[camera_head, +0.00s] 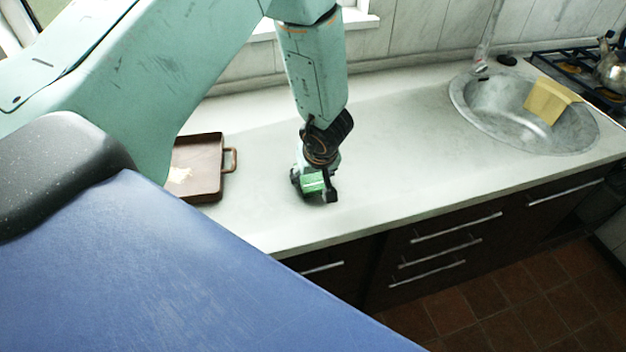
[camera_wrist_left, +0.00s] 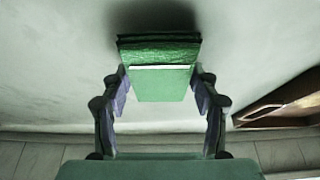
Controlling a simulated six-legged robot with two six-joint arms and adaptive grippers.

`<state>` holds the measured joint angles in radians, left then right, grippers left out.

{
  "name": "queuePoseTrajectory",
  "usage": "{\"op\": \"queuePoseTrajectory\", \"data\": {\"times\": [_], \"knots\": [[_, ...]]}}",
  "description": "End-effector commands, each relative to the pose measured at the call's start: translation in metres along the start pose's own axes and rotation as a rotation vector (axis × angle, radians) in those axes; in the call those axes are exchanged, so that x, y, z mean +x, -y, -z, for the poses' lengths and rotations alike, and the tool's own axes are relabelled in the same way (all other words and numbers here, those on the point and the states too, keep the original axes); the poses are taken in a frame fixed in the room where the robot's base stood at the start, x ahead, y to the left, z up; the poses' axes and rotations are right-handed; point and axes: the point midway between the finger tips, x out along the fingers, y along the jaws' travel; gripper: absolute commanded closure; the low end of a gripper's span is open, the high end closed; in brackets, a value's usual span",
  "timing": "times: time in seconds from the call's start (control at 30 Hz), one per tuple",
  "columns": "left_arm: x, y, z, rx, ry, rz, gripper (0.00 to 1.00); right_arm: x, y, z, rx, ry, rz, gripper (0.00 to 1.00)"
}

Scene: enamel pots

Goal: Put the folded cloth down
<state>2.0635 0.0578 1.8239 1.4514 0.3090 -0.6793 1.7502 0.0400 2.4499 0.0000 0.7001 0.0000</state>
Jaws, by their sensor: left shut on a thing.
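The folded cloth (camera_head: 313,183) is green and sits in my left gripper (camera_head: 316,192), low over the white counter in the head view. In the left wrist view the cloth (camera_wrist_left: 160,60) shows its layered folded edge and a flat green face. The fingers of my left gripper (camera_wrist_left: 160,95) are on either side of it and shut on it. A dark shadow lies on the counter just beyond the cloth. I cannot tell whether the cloth touches the counter. My right gripper is not in view.
A brown square pan (camera_head: 207,170) with a handle stands on the counter (camera_head: 400,140) left of the gripper. A round metal sink (camera_head: 490,105) with a yellow cloth-like item (camera_head: 548,100) on its rim is at right, near a stove with a kettle (camera_head: 612,70). The middle counter is clear.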

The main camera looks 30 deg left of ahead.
Motion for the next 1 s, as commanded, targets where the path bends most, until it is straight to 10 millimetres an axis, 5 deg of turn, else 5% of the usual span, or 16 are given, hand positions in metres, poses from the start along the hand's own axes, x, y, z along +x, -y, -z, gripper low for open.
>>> {"op": "queuePoseTrajectory", "data": {"times": [0.5, 0.53, 0.77, 1.0], "knots": [[0.0102, -0.0014, -0.0044, 0.000, 0.001, -0.001, 0.74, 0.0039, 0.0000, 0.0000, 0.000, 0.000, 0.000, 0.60], [0.0097, -0.0014, -0.0043, 0.000, 0.001, -0.001, 0.37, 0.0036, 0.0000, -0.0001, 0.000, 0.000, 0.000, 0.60], [0.0095, -0.0009, -0.0044, 0.000, 0.001, 0.000, 0.18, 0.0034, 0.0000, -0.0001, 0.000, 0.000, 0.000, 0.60], [0.0092, -0.0011, -0.0038, -0.001, 0.000, 0.000, 0.17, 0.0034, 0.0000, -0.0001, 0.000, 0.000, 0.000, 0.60]]}}
